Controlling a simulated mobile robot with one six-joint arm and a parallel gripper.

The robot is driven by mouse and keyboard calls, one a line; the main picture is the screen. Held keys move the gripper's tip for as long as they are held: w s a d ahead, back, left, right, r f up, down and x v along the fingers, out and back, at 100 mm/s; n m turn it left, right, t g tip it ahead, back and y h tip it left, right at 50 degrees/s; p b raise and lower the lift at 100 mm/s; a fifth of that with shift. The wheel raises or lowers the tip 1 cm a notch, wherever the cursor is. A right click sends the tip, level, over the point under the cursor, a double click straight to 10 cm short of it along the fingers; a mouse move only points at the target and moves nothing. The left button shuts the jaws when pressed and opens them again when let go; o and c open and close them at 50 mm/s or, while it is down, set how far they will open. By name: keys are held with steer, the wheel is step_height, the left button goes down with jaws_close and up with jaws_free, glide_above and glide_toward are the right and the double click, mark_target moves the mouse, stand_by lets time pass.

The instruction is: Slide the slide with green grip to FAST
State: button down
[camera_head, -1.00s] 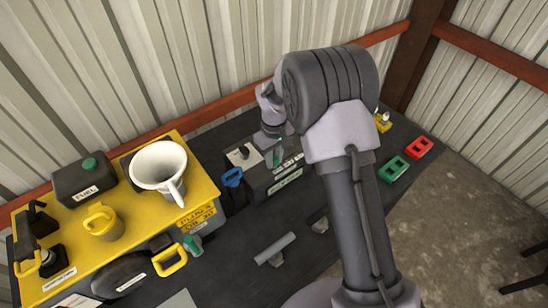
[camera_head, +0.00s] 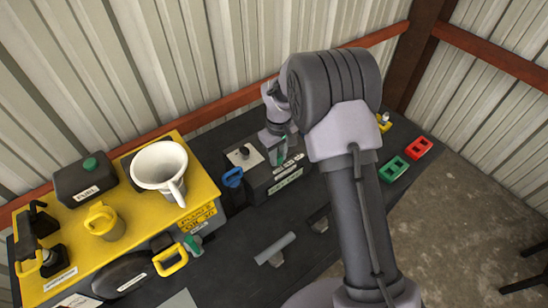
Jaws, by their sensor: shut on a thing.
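The slide with the green grip (camera_head: 281,158) is on the dark control box (camera_head: 262,186), by the box's white labels. My gripper (camera_head: 280,146) comes down on it from above and is shut on the green grip. My arm hides part of the box's right end and back. The lettering on the labels is too small to read, so I cannot tell which mark the slide is at.
A blue handle (camera_head: 232,177) is at the box's left. A yellow machine (camera_head: 200,190) with a white funnel (camera_head: 160,163) stands further left. A grey T-shaped handle (camera_head: 275,249) is in front. Green (camera_head: 393,168) and red (camera_head: 418,147) blocks lie right.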

steer(key=w+d, duration=0.1)
steer(key=d, duration=0.1)
steer(key=w+d, duration=0.3)
steer(key=d, duration=0.1)
steer(key=shift+w+d+r+p, duration=0.1)
steer(key=shift+w+d+p, duration=0.15)
steer(key=shift+p, duration=0.15)
steer(key=c, duration=1.5)
jaws_free()
steer(key=o, duration=0.3)
steer(key=shift+d, duration=0.1)
step_height(320, 180, up, 17)
steer(key=p, duration=0.2)
steer(key=shift+r, duration=0.15)
